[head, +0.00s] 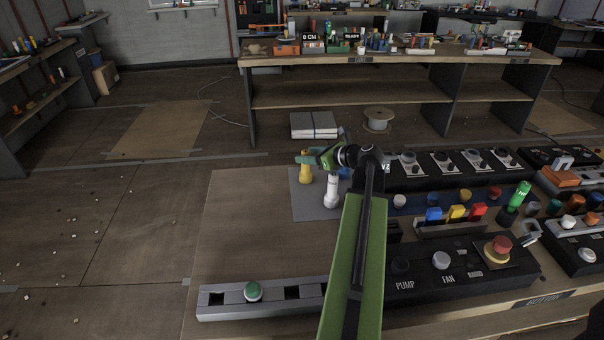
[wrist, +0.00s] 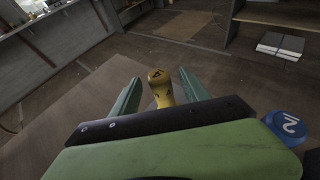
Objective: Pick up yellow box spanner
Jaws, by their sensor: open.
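The yellow box spanner (head: 305,168) stands upright on a grey mat (head: 306,203) at the left end of the bench's near top in the head view. In the wrist view the yellow box spanner (wrist: 161,88) shows between the two green fingers, its lower part hidden behind my gripper's body. My gripper (head: 308,157) is open; in the wrist view its fingertips (wrist: 160,84) stand apart on either side of the spanner. I cannot tell whether either finger touches it.
A white piece (head: 331,190) stands on the mat just right of the spanner. A blue piece marked 2 (wrist: 287,126) is close to my gripper's right. Black control panels (head: 455,272) fill the bench's right side. Bare wood (head: 240,215) lies to the left.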

